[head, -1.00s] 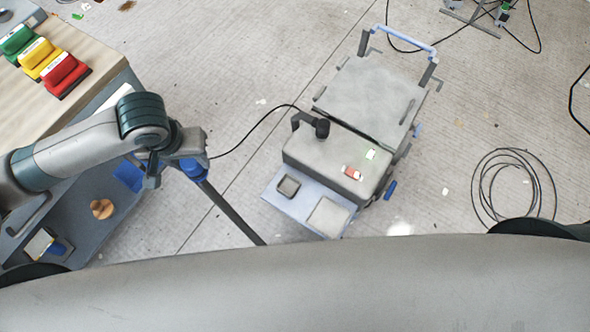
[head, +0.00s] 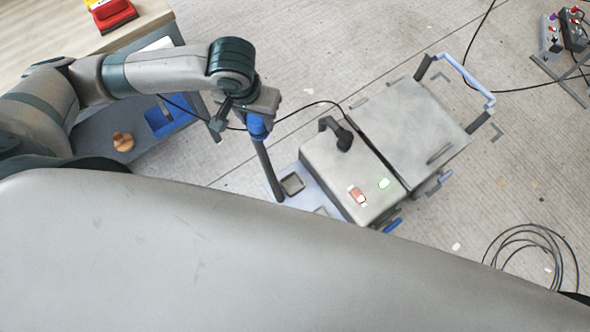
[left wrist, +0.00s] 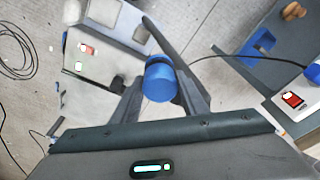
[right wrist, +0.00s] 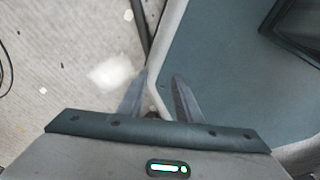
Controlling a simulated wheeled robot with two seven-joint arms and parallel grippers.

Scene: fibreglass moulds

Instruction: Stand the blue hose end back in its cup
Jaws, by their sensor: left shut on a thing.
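My left gripper (head: 258,112) is shut on the blue hose end (head: 257,128), a blue collar on a dark straight tube. The tube slants down, and its lower tip shows beside a small dark square cup (head: 292,184). I cannot tell how high the tip is above the cup's platform. The left wrist view shows the blue collar (left wrist: 160,82) between the fingers, with the tube running away behind it. The cup is on a pale blue platform in front of a grey machine (head: 345,170). My right gripper (right wrist: 155,97) is open and empty, seen only in the right wrist view.
The grey machine has a black nozzle, a red switch and a green light, and a cart with a blue handle (head: 468,75) behind it. A workbench with a lower shelf (head: 95,130) is at left. A coiled black cable (head: 535,250) lies on the floor at right.

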